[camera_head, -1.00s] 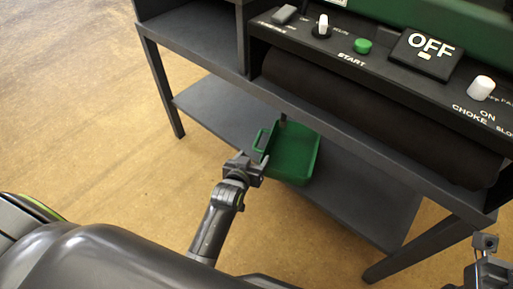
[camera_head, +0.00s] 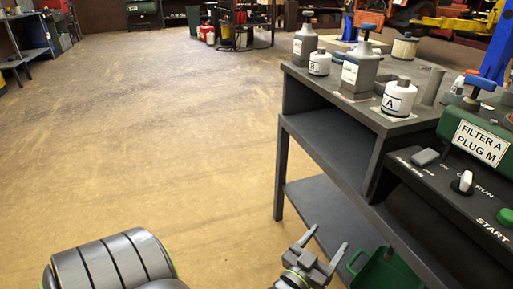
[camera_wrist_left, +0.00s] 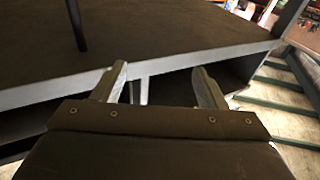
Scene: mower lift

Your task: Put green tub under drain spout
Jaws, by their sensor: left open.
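The green tub (camera_head: 380,272) is at the bottom edge of the head view, partly cut off, with its loop handle on its left side. It sits on the lower shelf of the dark stand. My left gripper (camera_head: 328,238) is open and empty, just left of the tub and apart from it in the picture. Its two spread fingers also show in the left wrist view (camera_wrist_left: 160,78) with nothing between them, against grey shelf edges. The tub cannot be made out there. The drain spout is not visible now. My right gripper is out of view.
The dark stand (camera_head: 333,140) holds bottles and white canisters, including one marked A (camera_head: 398,97), on top. A green mower panel (camera_head: 475,138) is at right. The stand's leg (camera_head: 281,172) rises left of my gripper. Open floor (camera_head: 150,150) spreads left.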

